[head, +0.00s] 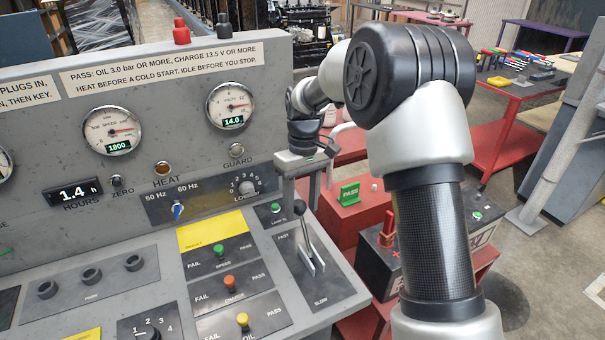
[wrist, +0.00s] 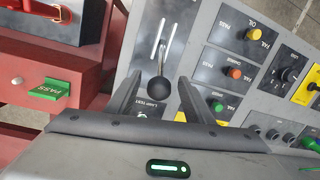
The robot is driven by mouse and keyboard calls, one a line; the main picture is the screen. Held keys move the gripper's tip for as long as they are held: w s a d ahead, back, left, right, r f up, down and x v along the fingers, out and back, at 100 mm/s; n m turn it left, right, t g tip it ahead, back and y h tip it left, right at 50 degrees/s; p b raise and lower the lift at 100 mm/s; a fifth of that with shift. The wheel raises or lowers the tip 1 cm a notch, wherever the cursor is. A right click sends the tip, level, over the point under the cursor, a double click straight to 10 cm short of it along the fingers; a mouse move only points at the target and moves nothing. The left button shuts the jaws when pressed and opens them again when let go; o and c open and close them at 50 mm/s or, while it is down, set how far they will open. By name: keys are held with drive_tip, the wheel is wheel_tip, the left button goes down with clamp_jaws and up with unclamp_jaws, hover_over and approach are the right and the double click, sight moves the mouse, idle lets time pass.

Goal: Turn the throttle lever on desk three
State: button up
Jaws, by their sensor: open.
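The throttle lever (head: 299,207) has a round black knob on a metal shaft. It rises from a slotted plate marked FAST at the far end and SLOW at the near end, and its knob leans toward FAST. No desk number shows. My gripper (head: 301,192) points down over the panel, just above and behind the knob, with its jaws apart. In the wrist view the lever's knob (wrist: 160,91) appears between the two open fingers of my gripper (wrist: 159,80). I see no finger contact; the depth gap is hard to tell.
A small green button (head: 276,208) sits close behind the lever. Green, orange and yellow toggle knobs (head: 230,282) stand to its left. The upright gauge panel (head: 60,115) rises behind. A red bench with a green PASS block (head: 349,194) and a battery (head: 380,262) lies to the right.

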drive_tip(key=r, duration=0.6)
drive_tip(key=w+r, duration=0.1)
drive_tip(key=r, duration=0.2)
drive_tip(key=shift+w+d+r, duration=0.1)
drive_tip(key=shift+d+r, duration=0.05)
drive_tip(key=shift+r, duration=0.15)
